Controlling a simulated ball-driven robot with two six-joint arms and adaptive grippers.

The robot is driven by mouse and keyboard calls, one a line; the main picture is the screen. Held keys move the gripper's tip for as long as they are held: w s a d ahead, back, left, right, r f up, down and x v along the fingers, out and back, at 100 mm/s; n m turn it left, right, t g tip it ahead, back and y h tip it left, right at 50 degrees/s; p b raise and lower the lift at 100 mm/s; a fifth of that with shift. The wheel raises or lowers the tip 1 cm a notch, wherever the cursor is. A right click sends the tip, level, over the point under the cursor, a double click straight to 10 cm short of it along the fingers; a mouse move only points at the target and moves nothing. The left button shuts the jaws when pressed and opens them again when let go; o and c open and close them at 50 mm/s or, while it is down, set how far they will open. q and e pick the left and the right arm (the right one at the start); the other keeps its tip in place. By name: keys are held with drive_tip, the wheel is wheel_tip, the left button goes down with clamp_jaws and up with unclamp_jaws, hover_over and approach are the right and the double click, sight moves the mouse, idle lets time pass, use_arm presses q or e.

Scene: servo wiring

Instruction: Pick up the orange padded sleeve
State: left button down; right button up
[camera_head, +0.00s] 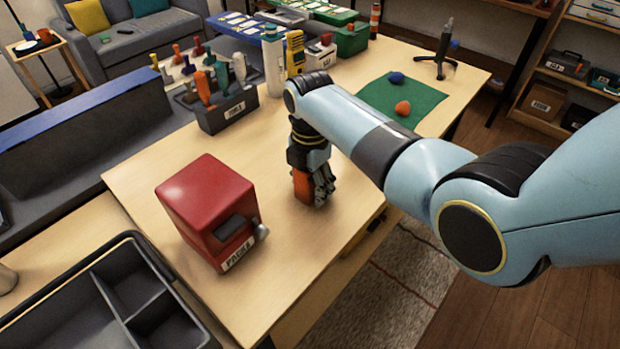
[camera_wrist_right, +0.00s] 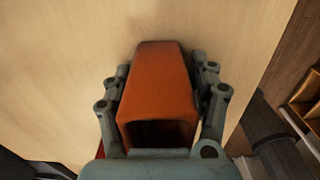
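The orange padded sleeve (camera_wrist_right: 158,85) fills the middle of the right wrist view, its dark open end toward my palm. My right gripper (camera_wrist_right: 160,88) has one finger along each side of it, both close against its walls. In the head view the sleeve (camera_head: 302,187) shows as an orange patch beside the fingers of my right gripper (camera_head: 320,188), low over the table; the rest is hidden. I cannot tell whether the sleeve touches the table. My left gripper is not in view.
A red box (camera_head: 205,195) stands left of my right gripper on the wooden table (camera_head: 150,160). A dark tool holder (camera_head: 228,110) is behind. A green mat (camera_head: 430,98) with an orange and a blue lump lies at the back right. A grey divided bin (camera_head: 95,310) is front left.

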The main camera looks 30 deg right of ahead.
drive_tip(key=c, duration=1)
drive_tip(key=shift+r, duration=0.15)
